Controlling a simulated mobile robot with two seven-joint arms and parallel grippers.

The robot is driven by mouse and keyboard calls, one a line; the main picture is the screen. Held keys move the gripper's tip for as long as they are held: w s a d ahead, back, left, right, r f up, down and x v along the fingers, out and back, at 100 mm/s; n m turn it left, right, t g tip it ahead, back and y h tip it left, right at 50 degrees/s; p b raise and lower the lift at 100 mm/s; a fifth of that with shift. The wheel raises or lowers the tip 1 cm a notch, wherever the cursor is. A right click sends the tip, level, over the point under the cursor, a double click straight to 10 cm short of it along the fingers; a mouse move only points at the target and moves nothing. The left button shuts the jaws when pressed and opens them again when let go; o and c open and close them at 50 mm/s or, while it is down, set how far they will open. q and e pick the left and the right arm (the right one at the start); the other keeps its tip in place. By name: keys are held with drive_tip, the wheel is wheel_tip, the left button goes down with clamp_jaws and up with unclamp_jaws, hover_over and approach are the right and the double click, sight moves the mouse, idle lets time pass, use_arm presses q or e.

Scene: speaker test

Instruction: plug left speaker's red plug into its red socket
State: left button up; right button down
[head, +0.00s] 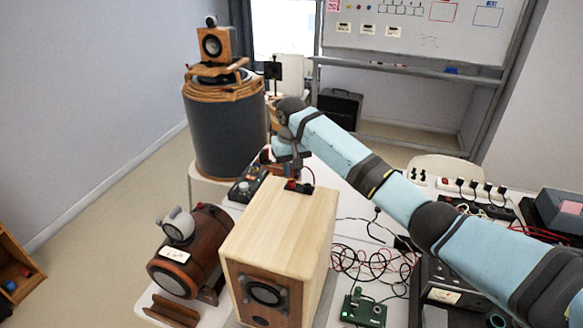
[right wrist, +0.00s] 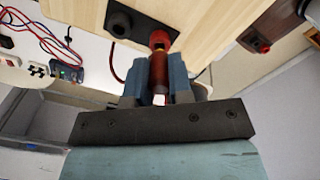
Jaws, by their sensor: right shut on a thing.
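A pale wooden speaker (head: 285,230) stands on the white table, its round driver facing the front. A black socket plate (right wrist: 140,28) on its back carries a red socket (right wrist: 159,39) and a black socket (right wrist: 118,24). My right gripper (head: 294,168) is above the rear edge of the speaker. In the right wrist view the gripper (right wrist: 159,80) is shut on a dark red plug (right wrist: 159,70). The plug is lined up with the red socket and its tip meets it; I cannot tell how deep it sits. My left gripper is not in view.
A brown barrel-shaped speaker (head: 190,250) stands close on the left. Tangled red and black cables (head: 365,265) and a green circuit board (head: 364,308) lie on the right. A dark drum (head: 225,135) with a small speaker on top stands behind.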

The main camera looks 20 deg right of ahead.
drive_tip(key=shift+s+f, duration=0.1)
drive_tip(key=shift+f, duration=0.75)
idle(0.6)
drive_tip(key=c, duration=1)
unclamp_jaws()
drive_tip(key=shift+o, duration=0.2)
drive_tip(key=shift+r, duration=3.8)
drive_tip(key=shift+f, duration=0.1)
